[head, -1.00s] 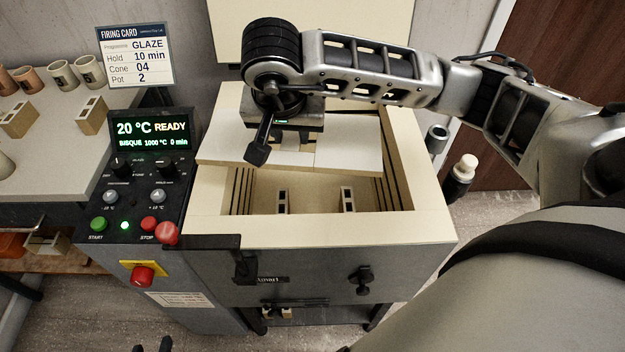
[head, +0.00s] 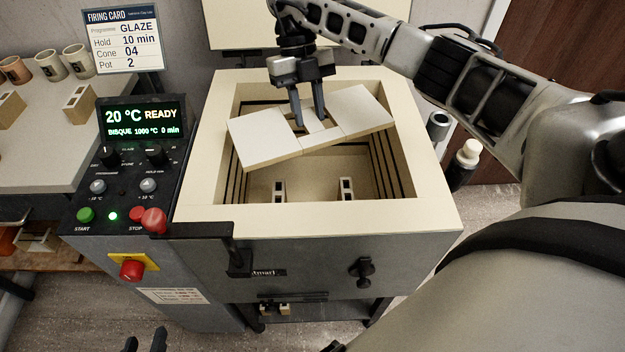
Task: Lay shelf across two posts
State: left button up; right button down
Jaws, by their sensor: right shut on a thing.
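The pale shelf (head: 262,136) is a flat slab with cut-outs at its middle. My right gripper (head: 309,122) is shut on its narrow middle part and holds it over the open kiln chamber. The shelf is turned, its left end nearer the front and its right end further back. Two posts, a left one (head: 279,188) and a right one (head: 346,188), with dark holes, stand in the chamber near the front wall, apart from the shelf in the picture. My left gripper (head: 145,342) shows only its fingertips at the bottom edge, apart and empty.
The kiln's thick pale rim (head: 330,215) surrounds the chamber, and its raised lid (head: 235,30) is behind. A control panel (head: 125,165) and firing card (head: 122,40) stand left. A side table (head: 40,135) holds cups and blocks. A dark holder with a white-topped item (head: 464,160) is at the right.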

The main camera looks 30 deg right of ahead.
aim_at(314, 121)
jog(key=m, duration=0.1)
jog(key=f+m+y, duration=0.1)
jog(key=m, duration=0.2)
jog(key=shift+s+d+f+t+y, duration=0.1)
jog(key=shift+d+f+t+y, duration=0.15)
jog(key=shift+t+y, duration=0.05)
jog(key=m, duration=0.1)
jog(key=f+m+t+y, duration=0.1)
jog(key=m, duration=0.1)
jog(key=shift+s+d+m+b, duration=0.1)
jog(key=shift+d+m+b, duration=0.1)
jog(key=shift+m+b, duration=0.15)
jog(key=shift+f+m, duration=0.4)
jog(key=shift+m, duration=0.05)
pick_arm(q)
jog(key=f+b, duration=0.1)
jog(key=b, duration=0.2)
jog(key=shift+d+f+t, duration=0.2)
jog(key=shift+t, duration=0.1)
pick_arm(e)
notch_tip(314, 121, down, 18)
jog(key=shift+r, duration=0.2)
pick_arm(q)
jog(key=shift+f+b, duration=0.3)
jog(key=shift+b, duration=0.15)
pick_arm(e)
jog(key=shift+f, duration=0.35)
